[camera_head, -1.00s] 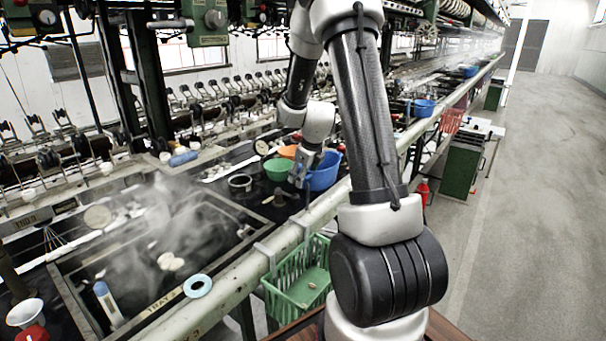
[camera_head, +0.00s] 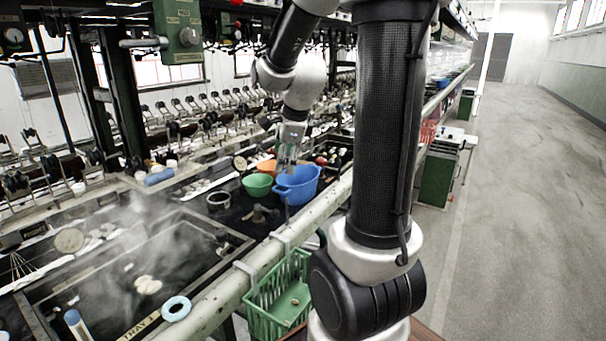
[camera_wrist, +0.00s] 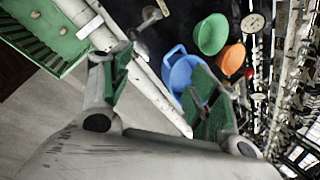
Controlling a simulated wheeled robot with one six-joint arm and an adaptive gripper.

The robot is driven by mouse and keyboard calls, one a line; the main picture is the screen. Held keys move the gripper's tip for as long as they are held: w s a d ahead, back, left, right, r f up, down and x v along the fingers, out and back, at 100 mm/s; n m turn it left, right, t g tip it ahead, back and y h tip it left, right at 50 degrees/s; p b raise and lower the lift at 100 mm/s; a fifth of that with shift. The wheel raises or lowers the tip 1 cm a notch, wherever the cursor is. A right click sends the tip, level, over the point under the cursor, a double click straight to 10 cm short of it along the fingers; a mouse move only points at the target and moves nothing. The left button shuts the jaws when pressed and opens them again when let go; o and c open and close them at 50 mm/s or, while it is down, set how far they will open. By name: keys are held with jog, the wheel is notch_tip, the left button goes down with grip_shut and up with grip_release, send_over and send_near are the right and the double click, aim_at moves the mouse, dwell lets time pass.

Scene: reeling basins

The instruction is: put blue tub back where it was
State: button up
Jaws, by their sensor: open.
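The blue tub (camera_head: 298,187) stands on the dark bench top just behind the front rail, beside a green bowl (camera_head: 257,185) and an orange bowl (camera_head: 267,167). My gripper (camera_head: 288,160) hangs over the blue tub in the head view. In the wrist view my gripper (camera_wrist: 160,95) is open, with its green-padded fingers wide apart. The blue tub (camera_wrist: 181,70) shows there beyond the right finger, which hides part of it. Whether a finger touches the tub's rim I cannot tell.
A pale rail (camera_head: 225,285) runs along the bench front, with a green basket (camera_head: 280,297) hung on it. A steaming tray basin (camera_head: 140,285) lies at left, with a light blue ring (camera_head: 176,308) on its edge. The aisle floor (camera_head: 520,200) at right is clear.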

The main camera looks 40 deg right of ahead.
jog(key=s+a+r+n, duration=0.2)
jog(key=s+a+n, duration=0.2)
jog(key=s+n, duration=0.6)
jog(key=s+a+r+n, duration=0.2)
jog(key=s+a+n, duration=0.2)
jog(key=s+n, duration=0.7)
jog(key=n, duration=0.3)
jog(key=shift+a+r+g+y, duration=0.2)
jog(key=shift+r+g+y, duration=0.1)
jog(key=shift+g, duration=0.1)
